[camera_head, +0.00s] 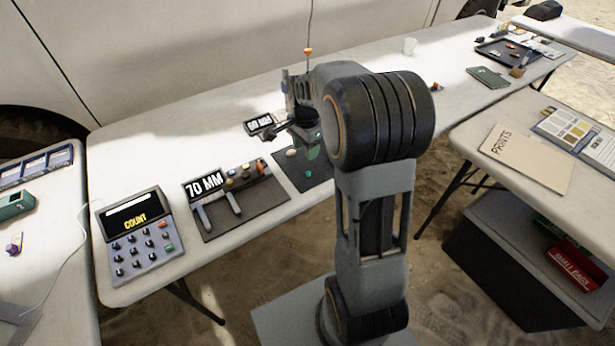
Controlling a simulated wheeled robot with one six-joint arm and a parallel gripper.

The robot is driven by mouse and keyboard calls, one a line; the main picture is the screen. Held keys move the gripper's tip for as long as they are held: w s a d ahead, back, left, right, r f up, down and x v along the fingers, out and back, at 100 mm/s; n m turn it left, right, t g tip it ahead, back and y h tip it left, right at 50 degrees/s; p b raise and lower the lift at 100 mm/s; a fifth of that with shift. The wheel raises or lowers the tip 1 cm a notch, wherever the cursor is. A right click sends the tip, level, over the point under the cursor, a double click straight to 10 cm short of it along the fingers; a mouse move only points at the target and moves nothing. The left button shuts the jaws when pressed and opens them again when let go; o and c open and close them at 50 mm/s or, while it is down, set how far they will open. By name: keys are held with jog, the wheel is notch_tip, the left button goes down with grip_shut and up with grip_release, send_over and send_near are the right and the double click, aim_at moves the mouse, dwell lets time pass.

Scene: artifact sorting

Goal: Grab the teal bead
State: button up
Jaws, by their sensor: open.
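A small teal bead (308,174) appears to lie on the dark mat (290,178) on the long white table. A pale bead (291,153) lies behind it on the same mat. My gripper (296,136) is above the far part of the mat, open, with the teal bead apart from it and nearer the table's front edge. My arm hides the right part of the mat and some of the gripper. A greenish shape (313,151) shows just below the gripper; I cannot tell what it is.
Left of the mat are a tray with a "70 MM" display (205,185) and several small pieces, and a "COUNT" keypad (138,235). A side table (470,128) stands right.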

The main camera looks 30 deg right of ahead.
send_over(308, 172)
jog(key=f, duration=0.4)
jog(key=shift+w+a+f, duration=0.2)
jog(key=shift+a, duration=0.05)
jog(key=f, duration=0.2)
jog(key=f+b, duration=0.1)
jog(key=f, duration=0.1)
jog(key=shift+s+d, duration=0.25)
jog(key=shift+s, duration=0.05)
jog(key=shift+f, duration=0.6)
grip_shut()
jog(key=shift+r, duration=0.1)
